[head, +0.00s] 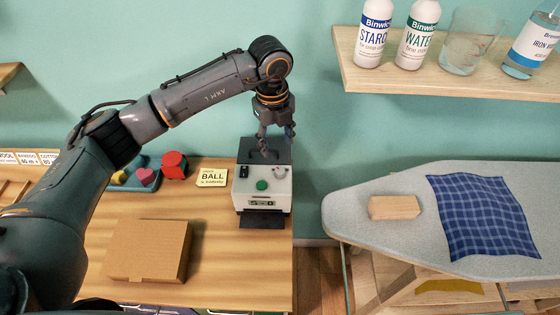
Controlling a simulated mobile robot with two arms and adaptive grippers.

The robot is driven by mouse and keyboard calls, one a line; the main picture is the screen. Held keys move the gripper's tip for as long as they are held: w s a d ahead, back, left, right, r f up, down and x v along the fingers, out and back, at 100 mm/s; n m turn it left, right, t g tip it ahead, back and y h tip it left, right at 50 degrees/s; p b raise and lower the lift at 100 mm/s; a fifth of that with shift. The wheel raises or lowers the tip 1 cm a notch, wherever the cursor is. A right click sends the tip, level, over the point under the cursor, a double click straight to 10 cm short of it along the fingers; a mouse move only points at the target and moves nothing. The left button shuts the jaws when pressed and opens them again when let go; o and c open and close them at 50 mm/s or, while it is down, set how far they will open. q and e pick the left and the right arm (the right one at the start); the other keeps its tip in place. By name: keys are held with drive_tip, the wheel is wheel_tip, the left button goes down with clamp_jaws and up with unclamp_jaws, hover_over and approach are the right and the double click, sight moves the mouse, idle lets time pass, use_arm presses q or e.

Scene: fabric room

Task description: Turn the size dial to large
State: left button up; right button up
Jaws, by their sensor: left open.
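A small white machine with a dark top (243,194) stands at the right end of the wooden table, by the wall. Its front has a green round button (262,185), a black switch (244,171) on the left and a pale round dial (280,171) on the right. The dial's marks and setting are too small to read. My left gripper (276,140) points down over the machine's dark top, just above and behind the dial, with its fingers apart and empty. I cannot tell whether a fingertip touches the machine. My right gripper is out of view.
An ironing board (400,225) with a wooden block (394,207) and blue checked cloth (482,215) stands right, below a shelf (430,85) of bottles.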

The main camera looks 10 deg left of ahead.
use_arm(q)
drive_tip(key=p, duration=0.2)
hover_over(280, 170)
drive_tip(key=f, duration=0.5)
drive_tip(key=shift+s+a+f, duration=0.2)
drive_tip(key=shift+f, duration=0.2)
wheel_tip(280, 170, down, 4)
drive_tip(key=shift+w+d+f+p, duration=0.15)
drive_tip(key=shift+f+p, duration=0.1)
drive_tip(key=shift+p, duration=0.15)
drive_tip(key=shift+f, duration=0.25)
drive_tip(key=c, duration=0.6)
clamp_jaws()
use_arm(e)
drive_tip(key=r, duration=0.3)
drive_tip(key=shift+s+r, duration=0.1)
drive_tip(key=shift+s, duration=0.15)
